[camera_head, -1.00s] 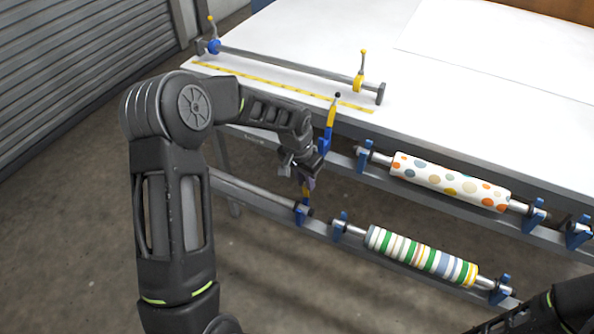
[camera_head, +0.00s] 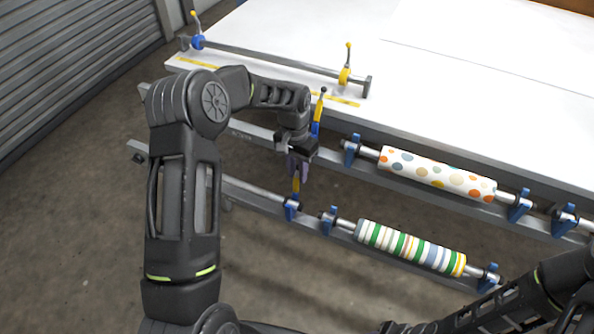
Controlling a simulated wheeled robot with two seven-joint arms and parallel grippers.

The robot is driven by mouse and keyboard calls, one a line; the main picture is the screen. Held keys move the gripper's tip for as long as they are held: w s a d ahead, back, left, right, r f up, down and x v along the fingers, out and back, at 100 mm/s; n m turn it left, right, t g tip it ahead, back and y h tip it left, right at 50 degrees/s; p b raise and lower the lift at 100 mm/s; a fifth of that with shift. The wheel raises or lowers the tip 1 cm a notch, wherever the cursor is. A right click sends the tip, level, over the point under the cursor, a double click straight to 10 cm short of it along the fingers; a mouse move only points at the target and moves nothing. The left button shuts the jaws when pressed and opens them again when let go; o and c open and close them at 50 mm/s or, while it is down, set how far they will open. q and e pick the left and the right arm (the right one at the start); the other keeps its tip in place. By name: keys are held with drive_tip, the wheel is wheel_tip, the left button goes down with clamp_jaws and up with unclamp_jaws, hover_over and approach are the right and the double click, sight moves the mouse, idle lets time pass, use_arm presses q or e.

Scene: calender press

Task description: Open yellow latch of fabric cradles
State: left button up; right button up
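The yellow latch (camera_head: 296,184) of the lower fabric cradle stands up from a blue bracket (camera_head: 291,207) on the lower rail. My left gripper (camera_head: 298,175) points down right above this latch, its two fingers slightly apart around or just in front of its top; contact cannot be told. Another yellow latch (camera_head: 319,108), with a black knob, stands upright on a blue bracket of the upper rail, just behind my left wrist. My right arm (camera_head: 490,308) enters at the bottom right; its gripper fingers are not visible.
A polka-dot roll (camera_head: 437,174) lies on the upper rail and a striped roll (camera_head: 410,247) on the lower rail, both right of my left gripper. The white table (camera_head: 440,100) lies behind, with a clamp bar (camera_head: 280,64). The floor in front is clear.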

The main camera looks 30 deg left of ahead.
use_arm(q)
drive_tip(key=shift+o, duration=0.7)
drive_tip(key=shift+r, duration=0.15)
drive_tip(key=r, duration=0.2)
drive_tip(key=r+b, duration=0.1)
drive_tip(key=r, duration=0.3)
drive_tip(key=shift+w+a+r+b, duration=0.15)
drive_tip(key=shift+a+r+b, duration=0.1)
drive_tip(key=shift+r+b, duration=0.1)
drive_tip(key=shift+r, duration=0.4)
